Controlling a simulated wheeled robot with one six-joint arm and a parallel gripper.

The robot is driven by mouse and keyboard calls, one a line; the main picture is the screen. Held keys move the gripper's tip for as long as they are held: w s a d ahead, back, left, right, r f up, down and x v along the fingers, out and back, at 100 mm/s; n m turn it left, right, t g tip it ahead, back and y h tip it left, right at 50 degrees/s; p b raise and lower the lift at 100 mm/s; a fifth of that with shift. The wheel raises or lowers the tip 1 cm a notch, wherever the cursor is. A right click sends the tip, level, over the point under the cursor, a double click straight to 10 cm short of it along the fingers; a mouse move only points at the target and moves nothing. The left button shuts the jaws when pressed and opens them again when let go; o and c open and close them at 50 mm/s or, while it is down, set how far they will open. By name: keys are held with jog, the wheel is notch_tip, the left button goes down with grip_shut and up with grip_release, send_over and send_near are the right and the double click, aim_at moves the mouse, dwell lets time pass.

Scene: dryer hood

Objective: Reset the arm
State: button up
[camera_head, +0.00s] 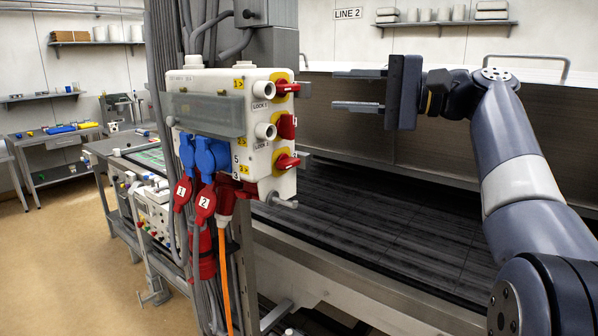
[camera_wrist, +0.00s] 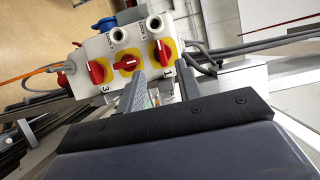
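My gripper (camera_head: 338,90) is at the upper middle of the head view, to the right of the white switch box (camera_head: 212,95). Its two fingers point left toward the box, with a clear gap between them and nothing held. The wrist view also shows the gripper (camera_wrist: 158,80), fingers apart, with the box (camera_wrist: 95,50) beyond. Three red rotary switches on yellow plates face the gripper: upper (camera_head: 287,87), middle (camera_head: 287,126) and lower (camera_head: 287,161). In the head view, the fingers look apart from the switches. My arm reaches in from the right.
Blue plugs (camera_head: 211,155) and red tagged covers (camera_head: 205,203) hang below the box. An orange cable (camera_head: 229,280) runs down. A grey post stands behind the box. A dark conveyor bed (camera_head: 400,225) lies below my arm. Open floor (camera_head: 60,250) is at left.

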aim_at(291, 85)
jog(key=p+x, duration=0.1)
jog(key=x, duration=0.8)
jog(key=shift+w+a, duration=0.1)
jog(key=shift+a, duration=0.2)
jog(key=shift+d+f+m+t+y, duration=0.1)
jog(key=shift+m+t+y, duration=0.05)
jog(key=shift+m, duration=0.45)
jog(key=shift+d+m+t+y, duration=0.1)
jog(key=shift+m+t+y, duration=0.05)
jog(key=shift+m, duration=0.45)
jog(key=m+t+y+b, duration=0.1)
jog(key=m, duration=0.3)
jog(key=m+t, duration=0.1)
jog(key=m, duration=0.2)
jog(key=shift+r+y, duration=0.3)
jog(key=shift+y, duration=0.1)
jog(key=shift+t, duration=0.4)
jog(key=shift+r, duration=0.1)
